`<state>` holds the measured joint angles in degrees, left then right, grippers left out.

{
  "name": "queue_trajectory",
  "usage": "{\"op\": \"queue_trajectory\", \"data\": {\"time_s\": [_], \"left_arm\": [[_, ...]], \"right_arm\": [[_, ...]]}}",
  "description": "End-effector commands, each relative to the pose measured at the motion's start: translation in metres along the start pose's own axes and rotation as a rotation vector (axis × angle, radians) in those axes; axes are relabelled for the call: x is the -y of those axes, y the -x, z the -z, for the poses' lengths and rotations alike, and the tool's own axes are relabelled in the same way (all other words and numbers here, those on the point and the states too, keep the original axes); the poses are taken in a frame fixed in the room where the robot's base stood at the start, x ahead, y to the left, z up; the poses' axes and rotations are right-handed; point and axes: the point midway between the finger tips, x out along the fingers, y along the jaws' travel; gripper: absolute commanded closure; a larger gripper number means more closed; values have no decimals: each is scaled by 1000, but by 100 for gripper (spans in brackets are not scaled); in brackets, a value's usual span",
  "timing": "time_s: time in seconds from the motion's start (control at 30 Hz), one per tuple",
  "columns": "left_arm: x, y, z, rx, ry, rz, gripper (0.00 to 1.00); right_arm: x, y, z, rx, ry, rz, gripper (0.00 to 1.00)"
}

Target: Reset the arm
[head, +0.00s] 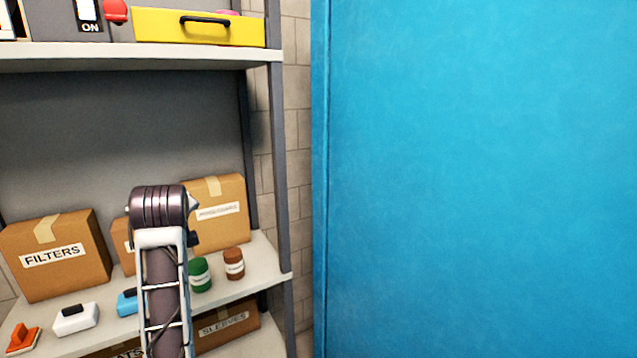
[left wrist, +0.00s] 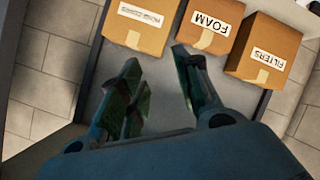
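One of my arms (head: 160,270) rises from the bottom of the head view, in front of the lower shelf; its gripper does not show there. In the left wrist view my left gripper (left wrist: 158,56) has its two dark fingers spread apart, with nothing between them. Beyond the fingers are a grey surface and a row of cardboard boxes. My right gripper is in neither view.
The lower shelf (head: 268,262) holds a FILTERS box (head: 55,265), another box (head: 215,225), a green jar (head: 199,275), a brown jar (head: 234,264) and a white brush-like item (head: 76,320). A yellow drawer (head: 160,28) sits above. A blue panel (head: 480,180) fills the right.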

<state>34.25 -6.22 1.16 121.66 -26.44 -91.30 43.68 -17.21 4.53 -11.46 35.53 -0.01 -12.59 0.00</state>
Motion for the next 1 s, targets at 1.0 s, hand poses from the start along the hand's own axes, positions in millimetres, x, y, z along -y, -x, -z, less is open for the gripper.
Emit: {"op": "queue_trajectory", "data": {"time_s": [1.0], "left_arm": [[160,-11,-202,358,-565,57,67]], "right_arm": [[-1,0,0,1,0,-1,60]]}}
